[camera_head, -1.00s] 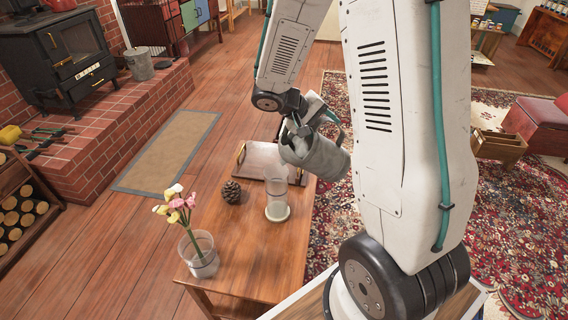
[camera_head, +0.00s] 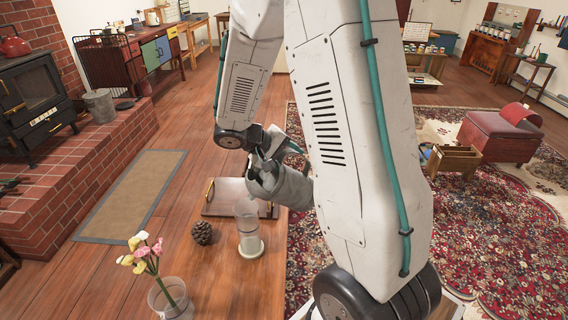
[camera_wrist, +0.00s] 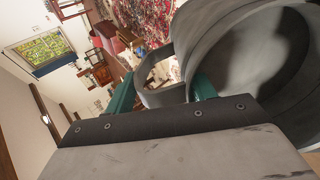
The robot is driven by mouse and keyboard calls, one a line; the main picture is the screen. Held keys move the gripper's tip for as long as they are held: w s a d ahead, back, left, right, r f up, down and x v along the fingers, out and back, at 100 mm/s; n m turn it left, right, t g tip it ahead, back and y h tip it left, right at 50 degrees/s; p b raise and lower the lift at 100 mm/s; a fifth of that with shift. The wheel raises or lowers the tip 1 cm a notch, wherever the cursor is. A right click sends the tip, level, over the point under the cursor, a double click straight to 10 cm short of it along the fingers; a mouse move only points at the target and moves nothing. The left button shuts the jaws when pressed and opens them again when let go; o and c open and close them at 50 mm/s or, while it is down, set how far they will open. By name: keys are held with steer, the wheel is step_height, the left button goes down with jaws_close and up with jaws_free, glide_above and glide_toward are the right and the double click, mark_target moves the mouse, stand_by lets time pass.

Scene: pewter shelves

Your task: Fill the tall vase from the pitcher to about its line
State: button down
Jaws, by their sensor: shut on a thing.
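The grey pitcher (camera_head: 284,186) is tipped well over on its side, its mouth end toward the left, just above the tall vase. My gripper (camera_wrist: 163,92) is shut on the pitcher's handle, one teal finger on each side, in the wrist view. The wrist view also looks into the pitcher's grey mouth (camera_wrist: 250,62); I cannot tell how much water is inside. The tall vase (camera_head: 249,228) is a clear, upright glass cylinder on a pale round base on the wooden table. Its lower part looks cloudy. Its line and a water stream cannot be made out.
A pine cone (camera_head: 202,233) stands left of the vase. A glass with flowers (camera_head: 170,300) is near the front left of the table (camera_head: 225,285). A tray (camera_head: 226,196) with handles lies behind the vase. The patterned rug (camera_head: 475,225) spreads on the right.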

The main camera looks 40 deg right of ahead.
mark_target(284, 153)
steer(key=shift+w+a+r+g+h, duration=0.15)
steer(key=shift+a+r+g+h, duration=0.05)
steer(key=shift+a+r+h, duration=0.45)
steer(key=shift+w+a+r+g+h, duration=0.2)
steer(key=shift+a+r+h, duration=0.3)
steer(key=shift+r+h, duration=0.2)
stand_by(6.7)
